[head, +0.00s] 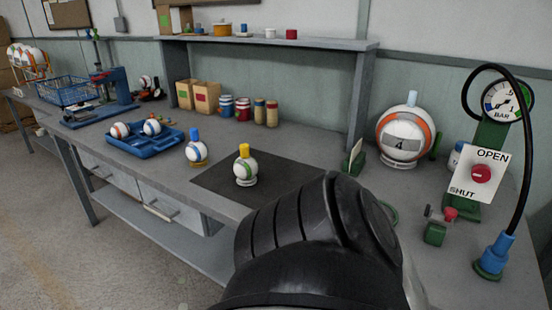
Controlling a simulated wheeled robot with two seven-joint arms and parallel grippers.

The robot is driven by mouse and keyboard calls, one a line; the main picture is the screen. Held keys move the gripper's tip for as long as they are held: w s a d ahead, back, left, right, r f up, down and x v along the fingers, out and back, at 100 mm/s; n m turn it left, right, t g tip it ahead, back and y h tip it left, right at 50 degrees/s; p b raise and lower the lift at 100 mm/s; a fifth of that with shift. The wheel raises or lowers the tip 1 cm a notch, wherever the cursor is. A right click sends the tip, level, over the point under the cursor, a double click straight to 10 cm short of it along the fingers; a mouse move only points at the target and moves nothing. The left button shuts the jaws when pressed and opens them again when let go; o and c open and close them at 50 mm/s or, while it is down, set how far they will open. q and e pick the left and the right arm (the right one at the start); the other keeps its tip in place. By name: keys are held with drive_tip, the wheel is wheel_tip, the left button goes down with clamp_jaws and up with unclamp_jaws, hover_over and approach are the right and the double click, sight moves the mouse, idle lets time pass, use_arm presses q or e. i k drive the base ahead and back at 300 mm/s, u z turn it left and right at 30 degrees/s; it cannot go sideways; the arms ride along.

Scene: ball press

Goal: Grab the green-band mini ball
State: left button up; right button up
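A white mini ball with a green band (245,169) and a yellow cap on top sits on a small pale ring on the dark mat (290,178). Just left of it and further back, a second mini ball (197,153) with a blue cap and an orange-tan lower part stands near the mat's left corner. A large black link of one of my arms fills the bottom middle and covers the mat's front right part. No gripper fingers show in the head view, so neither gripper can be placed relative to the balls.
A blue tray (155,148) with two balls lies to the left. A large ball marked 4 (404,138), a pressure gauge (501,101) and an OPEN/SHUT panel (480,174) stand at right. Cartons (206,98) and small cans (242,109) stand under the shelf (270,42).

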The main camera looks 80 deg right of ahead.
sight(244, 169)
drive_tip(key=k, duration=0.55)
drive_tip(key=z, duration=1)
